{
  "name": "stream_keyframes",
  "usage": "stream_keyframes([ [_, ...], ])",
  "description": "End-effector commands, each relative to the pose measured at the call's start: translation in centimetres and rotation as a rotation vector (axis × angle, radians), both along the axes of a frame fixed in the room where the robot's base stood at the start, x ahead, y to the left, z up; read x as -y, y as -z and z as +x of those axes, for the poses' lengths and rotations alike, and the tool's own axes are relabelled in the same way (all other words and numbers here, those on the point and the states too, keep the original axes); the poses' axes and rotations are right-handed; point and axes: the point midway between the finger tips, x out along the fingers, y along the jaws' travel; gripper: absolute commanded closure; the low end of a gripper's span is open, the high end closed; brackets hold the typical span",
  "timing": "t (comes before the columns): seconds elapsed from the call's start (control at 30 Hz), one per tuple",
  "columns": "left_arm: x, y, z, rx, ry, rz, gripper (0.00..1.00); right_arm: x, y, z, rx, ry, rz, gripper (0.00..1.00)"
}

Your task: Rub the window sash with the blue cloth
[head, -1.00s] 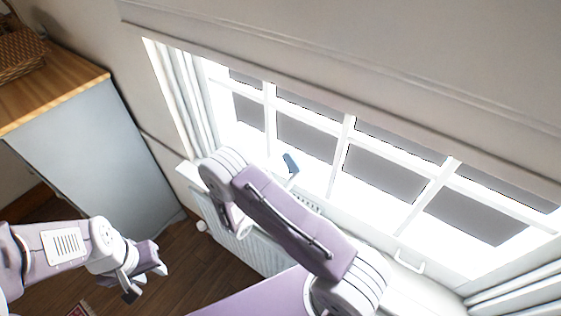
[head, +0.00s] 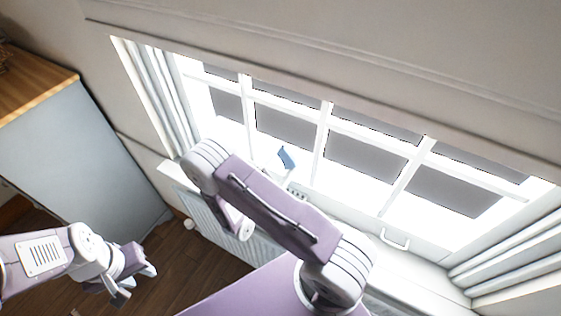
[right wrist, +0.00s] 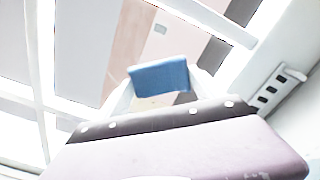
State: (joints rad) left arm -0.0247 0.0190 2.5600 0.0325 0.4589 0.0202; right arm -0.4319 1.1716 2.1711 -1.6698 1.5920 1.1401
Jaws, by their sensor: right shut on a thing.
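The window sash (head: 318,140) is a white frame with several panes in the head view; its bars also show, washed out, in the right wrist view (right wrist: 40,85). The blue cloth (head: 286,158) is a small blue patch in front of the lower left panes. In the right wrist view the cloth (right wrist: 159,78) sits between the fingertips of my right gripper (right wrist: 160,85), which is shut on it. I cannot tell whether the cloth touches the sash. My right arm hides part of the sill and radiator. My left gripper (head: 132,275) hangs over the floor at lower left, its fingers apart and empty.
White curtains hang at the left (head: 165,95) and right (head: 515,260) of the window. A handle (head: 394,241) sticks out at the lower frame. A radiator (head: 205,220) stands below the sill. A wood-topped cabinet (head: 60,140) is at left.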

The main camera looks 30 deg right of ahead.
Motion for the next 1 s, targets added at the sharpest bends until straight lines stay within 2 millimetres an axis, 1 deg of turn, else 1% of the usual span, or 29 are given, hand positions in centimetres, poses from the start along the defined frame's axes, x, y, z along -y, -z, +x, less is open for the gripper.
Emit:
stream_keyframes([
  [0.33,0.0,1.2,0.0,0.000,0.000,0.000,0.64,-1.8,0.2,2.9,0.004,-0.001,0.002,0.55],
  [0.43,0.0,1.3,0.0,0.000,0.000,0.000,0.64,-2.1,0.1,3.4,0.002,-0.001,0.001,0.55],
  [0.57,0.0,1.3,0.0,0.000,0.000,0.000,0.64,-2.1,0.0,3.5,0.000,-0.001,0.001,0.55],
  [0.67,0.0,1.7,0.0,0.000,0.000,0.000,0.64,-2.3,0.1,3.9,0.003,-0.001,0.001,0.55],
  [0.9,0.0,3.0,0.0,0.000,0.000,0.000,0.64,-3.5,0.3,6.2,0.004,-0.001,0.002,0.55],
  [1.0,0.0,3.2,0.0,0.000,0.000,0.000,0.64,-3.8,0.1,6.9,0.003,-0.001,0.001,0.55],
])
